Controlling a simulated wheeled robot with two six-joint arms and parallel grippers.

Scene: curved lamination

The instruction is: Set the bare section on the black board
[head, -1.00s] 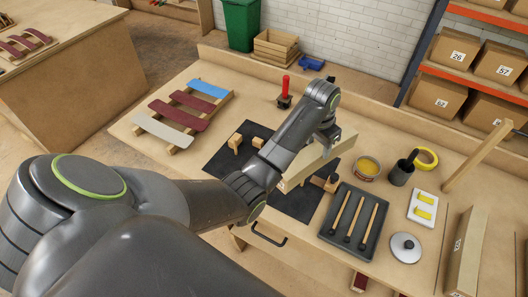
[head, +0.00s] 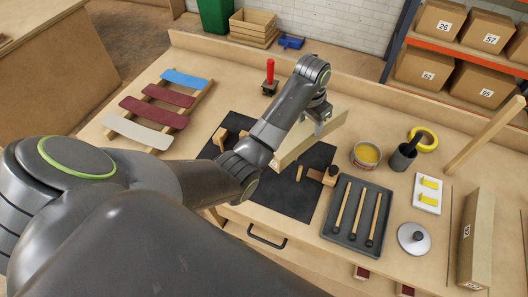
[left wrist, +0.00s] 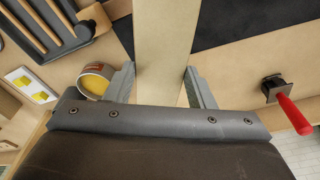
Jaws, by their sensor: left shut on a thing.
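The bare section (head: 308,139) is a long pale wooden piece. My left gripper (head: 320,116) is shut on it near its far right end. In the left wrist view the section (left wrist: 163,35) runs between the two fingers (left wrist: 160,86). The black board (head: 285,192) lies flat on the bench, below and in front of the section. The section's near end overlaps the board in the head view; whether it touches the board cannot be told.
A rack with coloured curved pieces (head: 157,116) lies left. A red-handled tool (head: 269,80) stands behind.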

